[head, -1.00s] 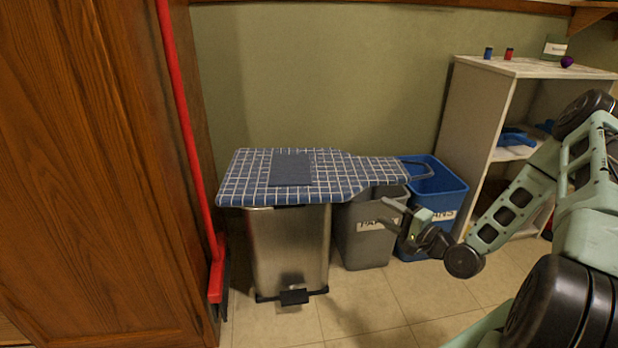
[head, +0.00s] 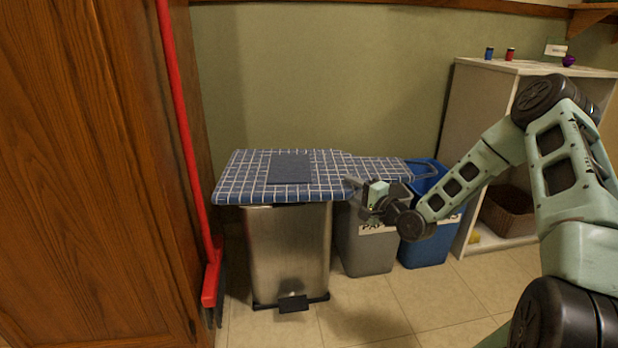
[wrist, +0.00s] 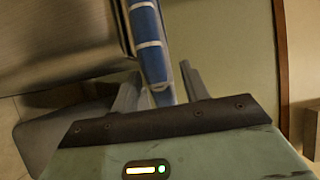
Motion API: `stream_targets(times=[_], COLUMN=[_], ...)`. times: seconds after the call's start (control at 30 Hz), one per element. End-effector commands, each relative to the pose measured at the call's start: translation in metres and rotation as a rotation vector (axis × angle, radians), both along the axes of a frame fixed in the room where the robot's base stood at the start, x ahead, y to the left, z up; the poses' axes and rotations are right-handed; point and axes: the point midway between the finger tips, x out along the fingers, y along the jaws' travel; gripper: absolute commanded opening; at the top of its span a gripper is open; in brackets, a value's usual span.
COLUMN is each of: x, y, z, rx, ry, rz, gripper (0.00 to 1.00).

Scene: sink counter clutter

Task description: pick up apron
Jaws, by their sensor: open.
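A dark blue folded cloth (head: 290,168), which looks like the apron, lies flat on the blue checked ironing board (head: 240,180). My gripper (head: 356,194) is at the right front edge of the board, to the right of the cloth and apart from it. In the wrist view the fingers of my gripper (wrist: 158,85) are spread, with the checked board edge (wrist: 148,40) showing between and beyond them. I cannot tell whether the fingers touch the board. The cloth does not show clearly in the wrist view.
The board rests over a steel pedal bin (head: 288,255), a grey bin (head: 365,250) and a blue bin (head: 425,252). A red-handled broom (head: 185,130) leans by the wooden cabinet (head: 90,170) at left. A white shelf (head: 470,120) stands at right. Air above the board is clear.

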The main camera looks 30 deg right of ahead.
Motion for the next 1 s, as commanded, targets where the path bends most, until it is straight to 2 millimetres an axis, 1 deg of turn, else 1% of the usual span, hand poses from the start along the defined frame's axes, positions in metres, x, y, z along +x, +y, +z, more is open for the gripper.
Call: stream_targets(times=[0.23,0.27,0.3,0.37,0.4,0.43,0.67,0.77,0.87,1.0], x=[0.003,0.003,0.003,0.002,0.002,0.002,0.002,0.002,0.002,0.003], y=[0.001,0.0,0.0,0.0,0.0,0.0,0.0,0.0,0.0,0.0], z=[0.001,0.001,0.001,0.001,0.001,0.001,0.001,0.006,0.02,0.05], rx=[0.0,0.0,0.0,0.0,0.0,0.0,0.0,0.0,0.0,-0.001], ry=[0.0,0.0,0.0,0.0,0.0,0.0,-0.002,-0.002,-0.003,-0.005], rz=[0.0,0.0,0.0,0.0,0.0,0.0,0.0,0.0,0.0,0.0], gripper=[0.45,0.43,0.32,0.15,0.04,0.0,0.0,0.0,0.0,0.0])
